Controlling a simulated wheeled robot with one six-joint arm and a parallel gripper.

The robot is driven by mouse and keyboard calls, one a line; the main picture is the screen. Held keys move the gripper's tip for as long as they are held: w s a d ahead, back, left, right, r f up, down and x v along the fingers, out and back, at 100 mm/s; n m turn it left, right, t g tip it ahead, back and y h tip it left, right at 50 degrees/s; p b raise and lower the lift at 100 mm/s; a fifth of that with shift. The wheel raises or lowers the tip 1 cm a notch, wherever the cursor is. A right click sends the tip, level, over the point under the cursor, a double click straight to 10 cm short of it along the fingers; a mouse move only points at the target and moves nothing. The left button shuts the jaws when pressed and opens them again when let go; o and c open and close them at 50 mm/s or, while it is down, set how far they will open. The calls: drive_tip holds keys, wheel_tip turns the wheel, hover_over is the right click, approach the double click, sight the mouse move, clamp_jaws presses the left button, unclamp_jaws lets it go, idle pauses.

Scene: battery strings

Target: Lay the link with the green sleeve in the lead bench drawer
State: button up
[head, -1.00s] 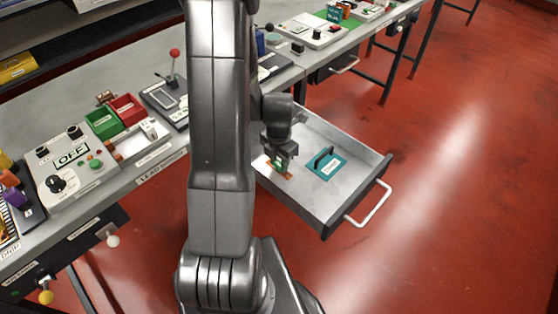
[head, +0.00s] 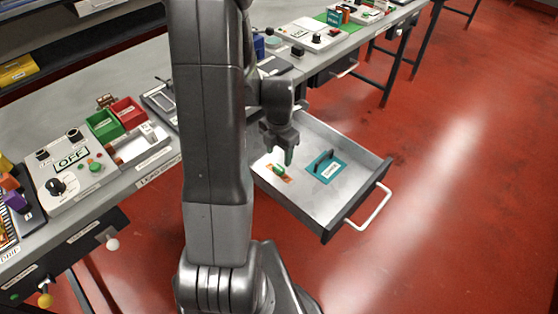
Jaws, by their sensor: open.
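The link with the green sleeve (head: 279,169) lies on the floor of the open lead bench drawer (head: 322,213), near its left side. It has copper-coloured ends and a green middle. My gripper (head: 286,156) is open and empty, just above the link and apart from it. My arm hides part of the bench and the drawer's near left corner.
A teal block with a dark handle (head: 327,168) lies in the drawer to the right of the link. The drawer's handle (head: 369,217) juts out over the red floor (head: 450,200). Green (head: 104,125) and red (head: 128,111) bins stand on the bench.

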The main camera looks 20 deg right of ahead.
sight(279, 167)
wheel_tip(279, 167, up, 6)
drive_tip(key=shift+r, duration=0.15)
idle(1.5)
